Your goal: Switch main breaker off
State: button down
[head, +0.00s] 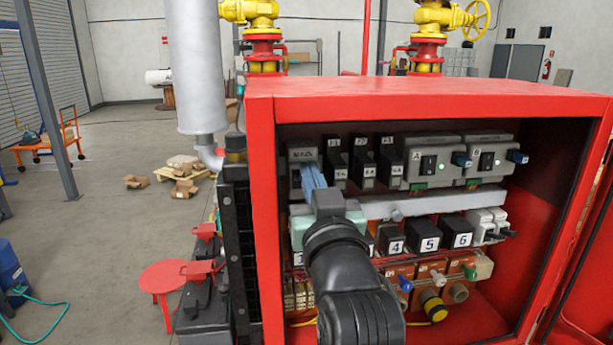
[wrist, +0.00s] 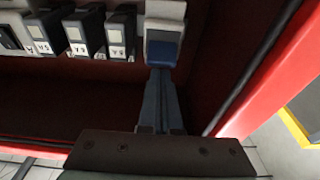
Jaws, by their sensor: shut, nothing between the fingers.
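The main breaker (head: 302,154) is a grey block with a "MAIN" label, at the upper left inside the red cabinet. In the wrist view the breaker (wrist: 165,10) shows its blue toggle (wrist: 163,50). My gripper (head: 308,168) reaches into the cabinet at the breaker's front and hides the toggle in the head view. In the wrist view my gripper (wrist: 159,74) has its fingers together and empty, tips at the toggle's edge. I cannot tell whether they touch it. The toggle's on or off position is unclear.
Small black breakers (head: 362,167) stand right of the main one, then two grey switch units (head: 433,162) with green lights. Numbered black relays (head: 430,237) sit below a grey duct (head: 430,205). The red cabinet frame (head: 263,200) is close on the left.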

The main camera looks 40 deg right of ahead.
jog(key=shift+f, duration=0.2)
dwell(0.4)
jog(key=r+v, duration=0.1)
jog(key=v, duration=0.6)
jog(key=shift+f+b, duration=0.2)
jog(key=shift+b, duration=0.15)
dwell(0.6)
jog(key=shift+a, duration=0.1)
dwell(0.4)
